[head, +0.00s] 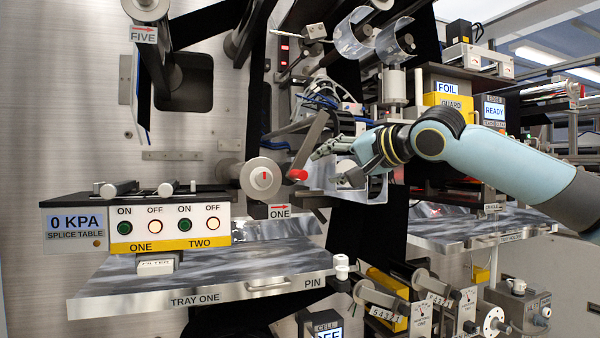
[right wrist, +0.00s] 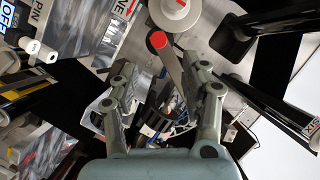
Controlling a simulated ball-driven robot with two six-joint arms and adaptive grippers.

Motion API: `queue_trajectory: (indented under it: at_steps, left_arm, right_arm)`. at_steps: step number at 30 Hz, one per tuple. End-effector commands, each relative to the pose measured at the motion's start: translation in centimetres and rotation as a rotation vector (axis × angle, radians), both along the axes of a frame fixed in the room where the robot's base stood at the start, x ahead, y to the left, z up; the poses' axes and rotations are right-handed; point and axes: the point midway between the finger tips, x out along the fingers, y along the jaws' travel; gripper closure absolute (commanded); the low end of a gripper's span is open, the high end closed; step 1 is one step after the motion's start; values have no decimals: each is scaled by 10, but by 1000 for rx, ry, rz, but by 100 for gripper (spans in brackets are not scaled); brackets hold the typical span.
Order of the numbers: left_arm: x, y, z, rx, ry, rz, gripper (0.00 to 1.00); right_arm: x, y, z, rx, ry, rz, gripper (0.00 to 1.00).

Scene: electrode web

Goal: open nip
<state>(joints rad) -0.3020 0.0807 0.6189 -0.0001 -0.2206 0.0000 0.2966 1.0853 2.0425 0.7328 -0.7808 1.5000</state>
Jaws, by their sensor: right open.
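A grey lever (head: 311,143) with a red knob (head: 298,174) slants down to the left in front of the machine face, beside a round white roller end (head: 262,178). My right gripper (head: 332,166) is open and empty, just right of the lever in the head view. In the right wrist view, the red knob (right wrist: 157,40) lies beyond the open fingers (right wrist: 163,72), and the lever (right wrist: 172,68) runs between them in the picture. I cannot tell the depth gap, and I see no clear contact. My left gripper is out of view.
Tray one (head: 200,280) and the splice table (head: 75,222) with its buttons lie at lower left. Black web (head: 352,225) hangs behind my right gripper. Clear curved guards (head: 352,35) sit above it. A second metal tray (head: 460,232) is at right.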

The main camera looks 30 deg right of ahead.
Motion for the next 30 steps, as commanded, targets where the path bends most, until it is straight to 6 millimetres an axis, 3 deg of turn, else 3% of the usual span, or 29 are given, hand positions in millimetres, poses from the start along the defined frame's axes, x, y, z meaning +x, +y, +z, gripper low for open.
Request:
queue_trajectory:
  at_steps: [5, 18, 30]
  left_arm:
    - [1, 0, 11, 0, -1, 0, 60]
    - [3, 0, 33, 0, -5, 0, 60]
    - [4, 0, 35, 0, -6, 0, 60]
  right_arm:
    - [18, 2, -2, 9, -2, 0, 54]
    - [87, 9, -18, 4, 1, 1, 54]
    - [100, 10, -24, -3, 1, 1, 54]
